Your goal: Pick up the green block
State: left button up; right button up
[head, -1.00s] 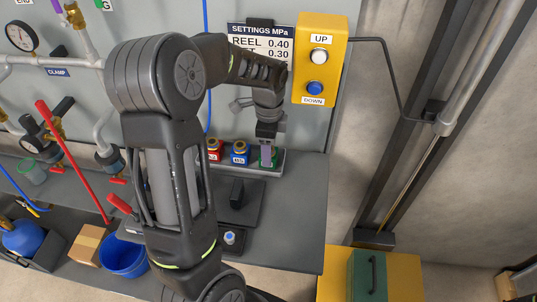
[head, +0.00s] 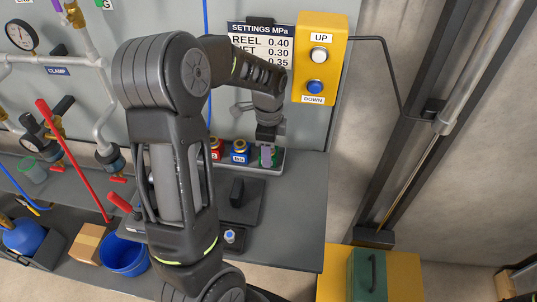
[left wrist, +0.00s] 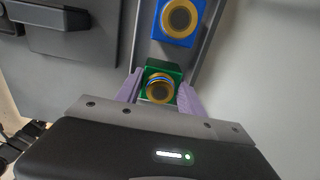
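The green block (left wrist: 174,68) shows in the left wrist view with a round yellow-ringed top fitting. In the head view the green block (head: 274,158) stands at the right end of a grey tray (head: 262,170), partly hidden by my gripper. My left gripper (left wrist: 161,90) has its purple fingers on either side of the block, close to its sides; I cannot tell whether they touch it. In the head view my left gripper (head: 267,154) points down at the block. My right gripper is not in view.
A blue block (head: 240,152) stands just left of the green one, and a red block (head: 216,150) is beyond it, partly hidden by my arm. A yellow UP/DOWN box (head: 319,60) hangs above right. A dark fixture (head: 237,193) sits nearer on the bench.

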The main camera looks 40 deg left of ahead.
pick_arm(q)
grip_shut()
jog(key=shift+r, duration=0.1)
dwell(0.4)
jog(key=shift+s+d+r+b, duration=0.1)
jog(key=shift+s+r+b, duration=0.05)
jog(key=shift+r+b, duration=0.15)
notch_tip(320, 180, up, 6)
jog(key=shift+r, duration=0.1)
jog(key=s+d+b, duration=0.1)
jog(key=s+d, duration=0.3)
jog(key=s, duration=0.4)
jog(key=s+d+b, duration=0.2)
jog(key=s+d, duration=0.3)
jog(key=s, duration=0.4)
jog(key=shift+s+d+b, duration=0.15)
jog(key=shift+d+b, duration=0.1)
jog(key=shift+b, duration=0.05)
